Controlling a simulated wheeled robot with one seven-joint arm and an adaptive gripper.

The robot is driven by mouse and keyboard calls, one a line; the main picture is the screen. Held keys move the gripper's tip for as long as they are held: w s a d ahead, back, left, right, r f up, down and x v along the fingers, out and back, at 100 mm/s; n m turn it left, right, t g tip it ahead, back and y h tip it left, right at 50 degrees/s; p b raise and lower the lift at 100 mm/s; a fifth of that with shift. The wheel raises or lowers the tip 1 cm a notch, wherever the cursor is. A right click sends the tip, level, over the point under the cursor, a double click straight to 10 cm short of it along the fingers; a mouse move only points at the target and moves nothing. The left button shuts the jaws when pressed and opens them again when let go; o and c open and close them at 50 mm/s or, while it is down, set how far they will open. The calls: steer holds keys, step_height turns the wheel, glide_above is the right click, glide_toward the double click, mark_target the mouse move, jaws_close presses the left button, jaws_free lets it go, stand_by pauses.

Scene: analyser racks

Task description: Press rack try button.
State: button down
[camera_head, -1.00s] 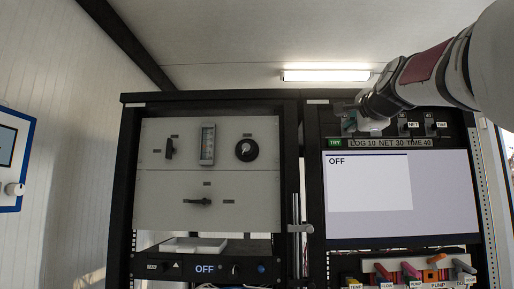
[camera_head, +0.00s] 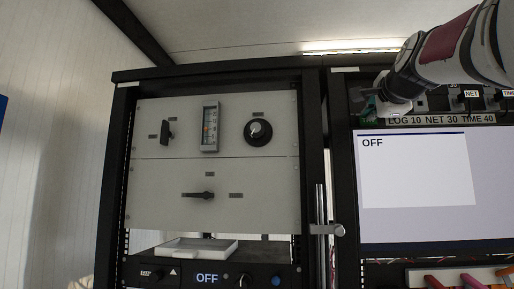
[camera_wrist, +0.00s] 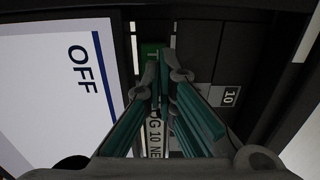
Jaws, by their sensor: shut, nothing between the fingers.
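The green TRY label (camera_head: 371,121) sits at the upper left of the right rack, just above the screen (camera_head: 435,230), which reads OFF. It also shows as a green patch (camera_wrist: 152,50) just beyond the fingertips in the wrist view. My gripper (camera_head: 369,106) is shut and empty, directly at this corner of the panel. In the wrist view its teal-padded fingers (camera_wrist: 164,72) come together in front of the LOG 10 NET strip. The button itself is hidden or cannot be told apart behind the fingers. I cannot tell whether the fingertips touch the panel.
The left rack (camera_head: 215,112) holds grey panels with a gauge (camera_head: 210,128), a round knob (camera_head: 258,132) and levers. A silver door handle (camera_head: 326,229) stands between the racks. Coloured levers (camera_head: 450,280) are below the screen. More switches lie right of my gripper.

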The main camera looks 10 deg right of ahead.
steer(key=shift+w, duration=0.25)
steer(key=shift+b+x, duration=0.9)
steer(key=shift+x, duration=0.25)
steer(key=shift+s, duration=0.1)
steer(key=shift+s, duration=0.1)
